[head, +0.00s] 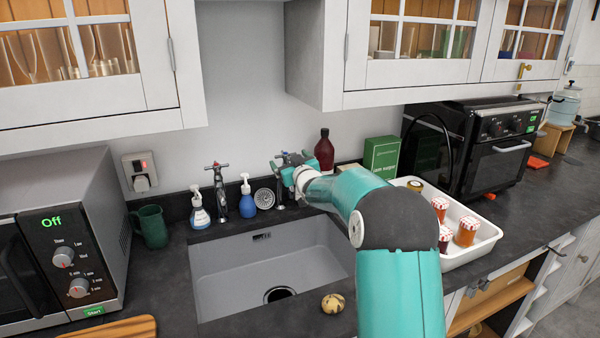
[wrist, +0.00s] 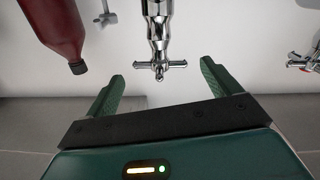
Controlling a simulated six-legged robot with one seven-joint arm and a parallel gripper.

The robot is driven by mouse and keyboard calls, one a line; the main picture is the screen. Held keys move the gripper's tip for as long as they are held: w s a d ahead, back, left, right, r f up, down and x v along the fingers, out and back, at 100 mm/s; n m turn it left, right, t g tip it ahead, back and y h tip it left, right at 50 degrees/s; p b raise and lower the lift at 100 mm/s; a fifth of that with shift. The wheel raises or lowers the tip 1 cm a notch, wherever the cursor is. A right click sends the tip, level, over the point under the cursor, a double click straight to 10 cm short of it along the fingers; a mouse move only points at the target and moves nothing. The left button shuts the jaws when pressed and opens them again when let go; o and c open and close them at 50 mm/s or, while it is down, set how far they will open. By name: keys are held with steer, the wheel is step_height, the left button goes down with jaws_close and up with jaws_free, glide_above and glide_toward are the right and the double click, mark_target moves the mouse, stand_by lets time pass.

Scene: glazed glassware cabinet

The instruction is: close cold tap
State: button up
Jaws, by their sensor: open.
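Two chrome taps stand behind the sink (head: 270,262). The left tap (head: 219,193) is clear of my arm in the head view. The right tap (head: 279,190) is partly hidden by my gripper (head: 287,172). In the wrist view, a chrome tap with a cross handle (wrist: 160,66) hangs inverted, between and just beyond the open fingers of my gripper (wrist: 161,82). The gap between the fingers is empty, and neither finger visibly touches the handle. Part of another chrome tap (wrist: 304,62) shows at the right edge.
A dark red bottle (head: 324,151) stands right of my gripper; it also shows in the wrist view (wrist: 62,35). A white tray (head: 487,229) with jars lies right of my arm.

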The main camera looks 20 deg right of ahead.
steer(key=s, duration=1.1)
steer(key=shift+a, duration=0.2)
steer(key=s+a+f+g, duration=0.1)
steer(key=s+a+g, duration=0.3)
steer(key=s, duration=0.9)
steer(key=s+a+f+m+g, duration=0.1)
steer(key=s+a+g, duration=0.3)
steer(key=s, duration=1)
steer(key=s+a+f+m+g, duration=0.1)
steer(key=s+a+g, duration=0.3)
steer(key=s+a, duration=0.5)
steer(key=s+f, duration=0.1)
steer(key=s, duration=0.4)
steer(key=shift+f, duration=0.15)
